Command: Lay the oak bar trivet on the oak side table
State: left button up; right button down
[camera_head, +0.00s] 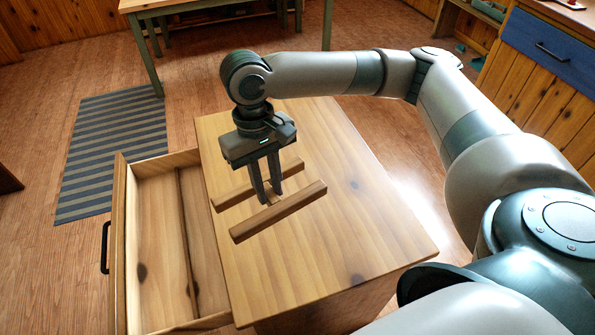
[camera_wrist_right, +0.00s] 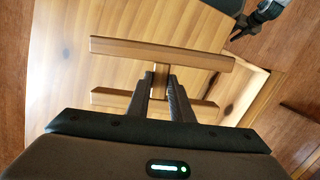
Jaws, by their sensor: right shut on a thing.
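The oak bar trivet (camera_head: 278,212) is two parallel wooden bars joined by a short crosspiece. My right gripper (camera_head: 267,196) points down over the oak side table (camera_head: 350,225) and is shut on the trivet's crosspiece, between the bars. In the right wrist view, the fingers (camera_wrist_right: 160,95) close on the crosspiece, with one trivet bar (camera_wrist_right: 160,52) beyond them and the other partly hidden behind them. The trivet is over the tabletop, roughly level; I cannot tell whether it touches the wood.
The side table's drawer (camera_head: 121,240) is pulled open on the left and looks empty, with a divider inside. The tabletop right of and in front of the trivet is clear. A striped rug (camera_head: 112,150) lies left; a green-legged table (camera_head: 328,25) stands behind.

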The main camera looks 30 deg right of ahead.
aim_at(296, 167)
pick_arm(q)
jog(key=shift+w+a, duration=0.15)
